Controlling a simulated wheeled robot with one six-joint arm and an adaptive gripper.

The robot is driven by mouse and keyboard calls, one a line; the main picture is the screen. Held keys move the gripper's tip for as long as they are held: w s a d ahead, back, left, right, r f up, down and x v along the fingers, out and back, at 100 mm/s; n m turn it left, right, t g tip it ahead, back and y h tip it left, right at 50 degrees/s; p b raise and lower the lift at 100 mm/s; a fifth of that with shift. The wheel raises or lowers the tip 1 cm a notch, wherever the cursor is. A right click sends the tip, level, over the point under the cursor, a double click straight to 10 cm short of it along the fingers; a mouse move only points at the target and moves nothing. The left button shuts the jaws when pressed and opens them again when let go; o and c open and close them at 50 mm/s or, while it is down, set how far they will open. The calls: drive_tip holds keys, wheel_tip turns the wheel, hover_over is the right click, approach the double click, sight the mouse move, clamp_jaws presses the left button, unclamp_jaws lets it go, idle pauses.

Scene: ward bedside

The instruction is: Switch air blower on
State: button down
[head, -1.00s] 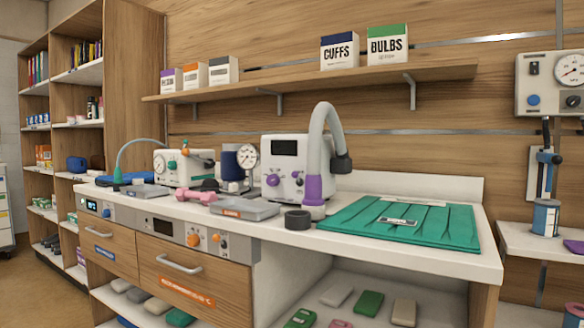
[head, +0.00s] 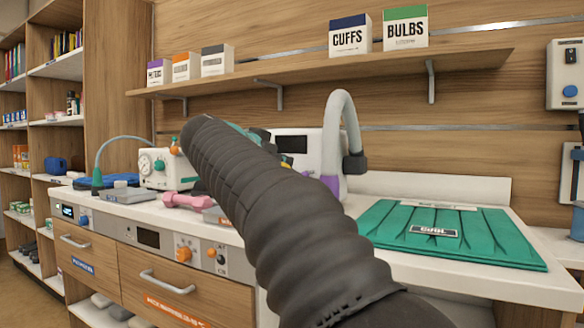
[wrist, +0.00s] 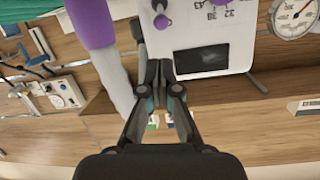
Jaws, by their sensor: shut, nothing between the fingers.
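A white unit with a dark screen and a thick grey hose (head: 343,115), which looks like the air blower (head: 307,146), stands on the counter in the head view. My arm hides most of its front there. In the wrist view the unit (wrist: 222,42) appears upside down, with its dark screen (wrist: 201,61) and purple knobs (wrist: 161,21). The grey hose with a purple cuff (wrist: 92,22) is left of it. My gripper (wrist: 160,68) is shut and empty, in front of the unit beside the screen. Whether it touches is unclear. In the head view my arm mostly hides it.
A green pad (head: 455,236) lies on the counter at right. A second white unit (head: 160,165), a pink dumbbell (head: 188,200) and a grey box (head: 125,194) are at left. A shelf with boxes runs above (head: 300,75). A round gauge (wrist: 293,18) shows in the wrist view.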

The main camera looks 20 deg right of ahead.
sight(312, 168)
drive_tip(key=shift+w+r, duration=0.1)
drive_tip(key=shift+r, duration=0.05)
drive_tip(key=shift+d, duration=0.1)
drive_tip(key=p+x, duration=0.1)
drive_tip(key=x, duration=0.8)
drive_tip(key=shift+w+d, duration=0.3)
